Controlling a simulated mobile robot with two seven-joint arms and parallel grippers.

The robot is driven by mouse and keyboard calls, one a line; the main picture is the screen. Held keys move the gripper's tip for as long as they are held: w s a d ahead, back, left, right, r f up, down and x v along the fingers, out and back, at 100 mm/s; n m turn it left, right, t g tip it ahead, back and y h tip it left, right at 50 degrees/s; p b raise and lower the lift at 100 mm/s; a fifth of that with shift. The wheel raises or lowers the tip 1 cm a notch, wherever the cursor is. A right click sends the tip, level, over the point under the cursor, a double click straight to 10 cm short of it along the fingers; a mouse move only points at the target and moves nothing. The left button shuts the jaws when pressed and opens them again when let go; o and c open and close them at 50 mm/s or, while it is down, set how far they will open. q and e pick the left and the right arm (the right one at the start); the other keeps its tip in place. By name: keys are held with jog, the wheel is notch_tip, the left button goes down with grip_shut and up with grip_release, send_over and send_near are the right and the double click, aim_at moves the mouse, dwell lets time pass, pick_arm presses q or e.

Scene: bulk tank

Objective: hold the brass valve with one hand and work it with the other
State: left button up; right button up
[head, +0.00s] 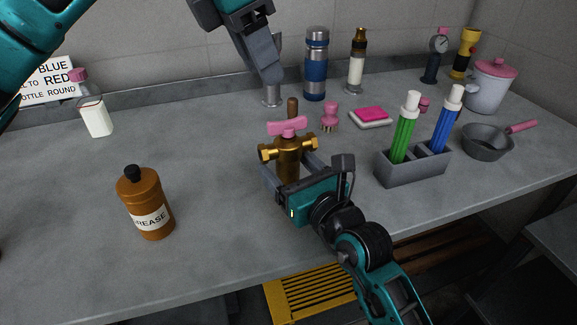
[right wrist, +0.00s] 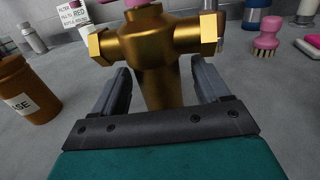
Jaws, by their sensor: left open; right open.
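The brass valve (head: 289,160) stands upright on the grey counter, with a pink handle (head: 287,126) on top and a hex fitting on each side. In the right wrist view the valve body (right wrist: 158,60) fills the upper middle. My right gripper (head: 287,170) is open, with one finger on each side of the valve's lower body. A gap shows beside the fingers in the right wrist view, where the right gripper (right wrist: 160,92) also appears. My left gripper (head: 268,72) is higher, above and behind the valve, apart from it. Its fingers are seen edge-on and hold nothing visible.
A brown grease bottle (head: 147,203) stands left of the valve. A grey rack (head: 414,167) with green and blue tubes stands to the right. Behind are a pink brush (head: 329,117), a pink sponge dish (head: 371,118) and a blue flask (head: 316,64).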

aim_at(287, 118)
jog(key=shift+c, duration=0.2)
jog(key=c, duration=1.2)
pick_arm(q)
jog(key=shift+a+r, duration=0.1)
jog(key=shift+r, duration=0.05)
jog(key=shift+c, duration=0.6)
jog(key=shift+m, duration=0.7)
jog(key=x, duration=1)
jog(key=shift+r, duration=0.1)
jog(key=shift+c, duration=0.4)
jog(key=shift+h, duration=0.3)
grip_shut()
